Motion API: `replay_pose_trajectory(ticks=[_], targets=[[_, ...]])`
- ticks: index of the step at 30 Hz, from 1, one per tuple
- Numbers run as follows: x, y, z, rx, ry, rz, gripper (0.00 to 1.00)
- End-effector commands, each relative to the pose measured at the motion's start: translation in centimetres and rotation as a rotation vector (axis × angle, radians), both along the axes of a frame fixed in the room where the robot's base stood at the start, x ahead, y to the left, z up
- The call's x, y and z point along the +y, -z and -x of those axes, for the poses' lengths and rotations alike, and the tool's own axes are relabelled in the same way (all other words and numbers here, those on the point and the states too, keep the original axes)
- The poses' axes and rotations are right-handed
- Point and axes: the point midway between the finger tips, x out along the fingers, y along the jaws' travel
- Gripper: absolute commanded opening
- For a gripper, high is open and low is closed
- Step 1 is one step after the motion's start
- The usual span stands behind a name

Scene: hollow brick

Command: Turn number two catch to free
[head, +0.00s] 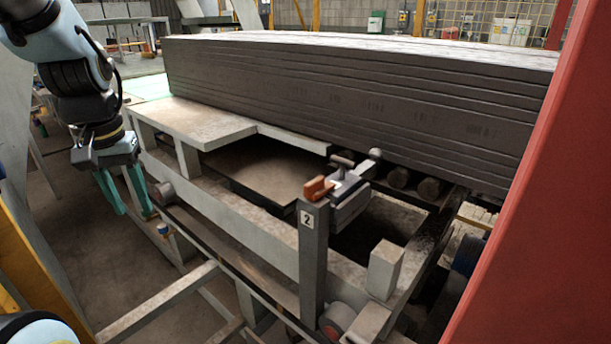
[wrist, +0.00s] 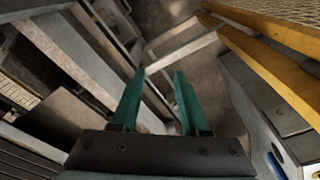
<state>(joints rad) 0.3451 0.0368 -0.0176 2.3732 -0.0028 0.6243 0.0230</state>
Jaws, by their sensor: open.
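The number two catch (head: 340,190) is a grey metal block with an orange-brown tab (head: 318,188) and a small knob on top. It sits at the top of a grey post bearing a white "2" plate (head: 307,218), in the middle of the head view. Whether it is locked or free I cannot tell. My gripper (head: 127,203) hangs at the left with its teal fingers pointing down, well apart from the catch. In the wrist view my gripper (wrist: 160,88) is open and empty, with floor and frame bars beyond it. The catch is not recognisable there.
A long stack of dark slabs (head: 350,95) lies behind the catch on the metal frame (head: 225,215). A red upright (head: 530,190) blocks the right side. Yellow rails (wrist: 270,55) run at the right of the wrist view. Open floor lies left of the frame.

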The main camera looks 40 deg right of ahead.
Motion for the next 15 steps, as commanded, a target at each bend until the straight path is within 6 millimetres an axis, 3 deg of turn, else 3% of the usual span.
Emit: replay_pose_trajectory(ticks=[1, 5, 9, 12, 15], targets=[[-3.3, -0.8, -0.1, 0.001, 0.092, -0.001, 0.45], [-10.4, -3.6, 1.3, 0.021, 0.298, -0.015, 0.45], [-17.7, -7.0, 4.9, 0.04, 0.52, -0.033, 0.45], [-21.9, -9.4, 8.4, 0.051, 0.667, -0.048, 0.45], [-24.9, -11.5, 11.9, 0.061, 0.788, -0.063, 0.45]])
